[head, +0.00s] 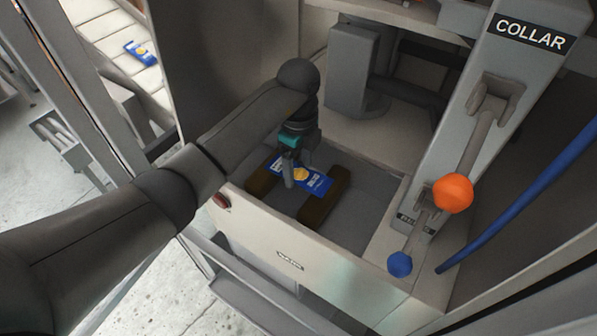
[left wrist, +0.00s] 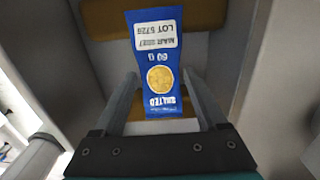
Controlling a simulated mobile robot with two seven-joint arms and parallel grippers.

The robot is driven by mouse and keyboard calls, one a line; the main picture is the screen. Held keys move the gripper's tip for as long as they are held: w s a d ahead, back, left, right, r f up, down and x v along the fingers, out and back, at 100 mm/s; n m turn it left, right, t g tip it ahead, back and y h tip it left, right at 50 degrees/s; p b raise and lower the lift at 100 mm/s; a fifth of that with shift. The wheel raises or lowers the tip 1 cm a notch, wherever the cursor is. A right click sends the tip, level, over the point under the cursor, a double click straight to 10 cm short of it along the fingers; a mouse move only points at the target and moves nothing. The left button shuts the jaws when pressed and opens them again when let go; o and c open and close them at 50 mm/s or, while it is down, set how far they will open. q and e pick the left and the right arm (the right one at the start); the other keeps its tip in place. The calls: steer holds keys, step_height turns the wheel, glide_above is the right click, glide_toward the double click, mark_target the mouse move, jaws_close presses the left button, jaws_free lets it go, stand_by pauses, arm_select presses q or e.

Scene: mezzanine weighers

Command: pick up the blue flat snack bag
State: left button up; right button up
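The blue flat snack bag (head: 316,182) lies across two brown bars inside a pale open-topped bin. In the left wrist view the bag (left wrist: 155,65) shows a white lot label and a yellow round picture. My left gripper (head: 291,178) points down over the bag's left part. In the left wrist view its two fingers are apart, one on each side of the bag, so the gripper (left wrist: 160,80) is open. I cannot tell whether either finger touches the bag. My right gripper is not in view.
The bin's front wall (head: 262,243) and side walls surround the bag. A grey column labelled COLLAR (head: 525,75) with an orange knob (head: 453,193) and a blue knob (head: 400,264) stands at right. Another blue bag (head: 140,52) lies on pale slats at upper left.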

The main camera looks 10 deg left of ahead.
arm_select(q)
steer(key=c, duration=0.8)
